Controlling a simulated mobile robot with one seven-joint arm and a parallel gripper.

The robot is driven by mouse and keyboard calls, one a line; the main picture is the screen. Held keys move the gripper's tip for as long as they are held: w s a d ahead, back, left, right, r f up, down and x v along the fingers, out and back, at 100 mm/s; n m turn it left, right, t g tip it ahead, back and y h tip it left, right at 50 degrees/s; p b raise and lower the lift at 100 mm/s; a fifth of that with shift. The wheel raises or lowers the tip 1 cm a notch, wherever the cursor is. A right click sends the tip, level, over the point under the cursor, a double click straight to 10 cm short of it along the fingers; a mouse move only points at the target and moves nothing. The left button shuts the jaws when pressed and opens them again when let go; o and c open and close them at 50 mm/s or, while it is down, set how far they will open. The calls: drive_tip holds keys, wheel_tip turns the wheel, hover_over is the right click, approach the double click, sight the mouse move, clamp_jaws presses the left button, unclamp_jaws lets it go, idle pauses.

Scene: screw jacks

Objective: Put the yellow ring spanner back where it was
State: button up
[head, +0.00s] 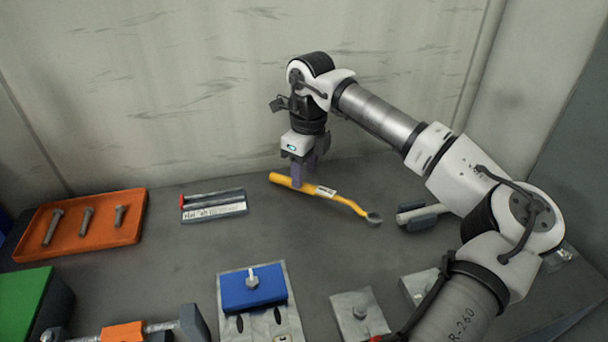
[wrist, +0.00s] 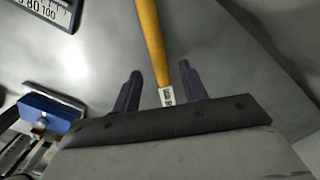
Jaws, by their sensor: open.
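The yellow ring spanner (head: 342,200) lies on the grey bench near the back wall. Its thick handle end points left, and its dark ring end points right and towards the front. It has a white label on the handle. My gripper (head: 297,178) points down over the handle, left of the label. In the wrist view, the spanner (wrist: 152,40) runs between the two spread fingers of my gripper (wrist: 160,70), nearer the right finger. The jaws are open. The ring end is out of sight in the wrist view.
An orange tray (head: 84,250) with bolts stands at the left, beside a red-ended scale block (head: 213,205). A pale-handled tool (head: 422,214) lies right of the ring end. A blue block (head: 253,290) sits on a metal plate in front. The bench between is clear.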

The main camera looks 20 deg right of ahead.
wheel_tip(320, 180, up, 10)
drive_tip(key=shift+s+d, duration=0.2)
drive_tip(key=shift+s, duration=0.05)
drive_tip(key=shift+r, duration=0.15)
